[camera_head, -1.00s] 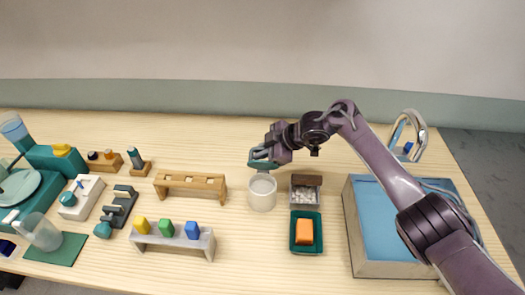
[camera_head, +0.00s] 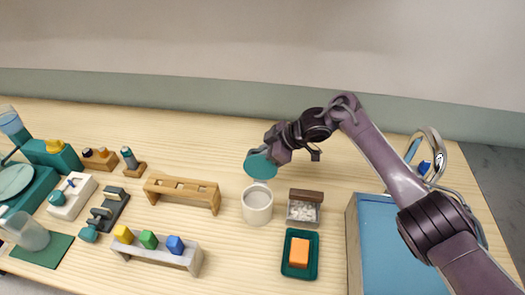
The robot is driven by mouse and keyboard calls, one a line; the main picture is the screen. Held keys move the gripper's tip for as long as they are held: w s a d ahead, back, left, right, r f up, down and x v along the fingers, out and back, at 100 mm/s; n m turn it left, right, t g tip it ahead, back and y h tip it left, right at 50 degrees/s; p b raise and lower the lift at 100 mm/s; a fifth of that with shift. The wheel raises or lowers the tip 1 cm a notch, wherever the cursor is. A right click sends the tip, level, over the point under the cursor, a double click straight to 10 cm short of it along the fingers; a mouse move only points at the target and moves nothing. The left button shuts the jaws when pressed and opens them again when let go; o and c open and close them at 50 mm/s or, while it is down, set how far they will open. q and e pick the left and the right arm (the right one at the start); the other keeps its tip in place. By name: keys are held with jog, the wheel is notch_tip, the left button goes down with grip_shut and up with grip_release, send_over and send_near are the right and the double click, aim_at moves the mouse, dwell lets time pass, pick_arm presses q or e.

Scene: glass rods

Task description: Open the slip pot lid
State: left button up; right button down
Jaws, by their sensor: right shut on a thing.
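The slip pot (camera_head: 257,207) is a small white cylinder standing upright on the wooden table, its top open to view. The teal round lid (camera_head: 259,166) is off the pot, tilted, just above and behind its rim. My right gripper (camera_head: 271,153) is shut on the lid, coming from the right; its fingertips are partly hidden by the lid. My left gripper is not in view.
A box of white pieces (camera_head: 303,208) and a green tray (camera_head: 288,272) with an orange block (camera_head: 299,252) stand close right of the pot. A blue-topped basin (camera_head: 400,250) with a faucet is farther right. Wooden racks (camera_head: 182,192) stand left. Table behind the pot is clear.

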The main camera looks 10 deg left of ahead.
jog(key=shift+w+f+g, duration=0.1)
jog(key=shift+f+g, duration=0.2)
jog(key=shift+f, duration=0.1)
jog(key=c, duration=1.7)
grip_release()
jog(key=shift+c, duration=0.2)
jog(key=shift+d+r+b, duration=0.3)
jog(key=shift+d+r, duration=0.05)
jog(key=shift+d, duration=0.05)
jog(key=b+v, duration=0.1)
jog(key=v, duration=0.6)
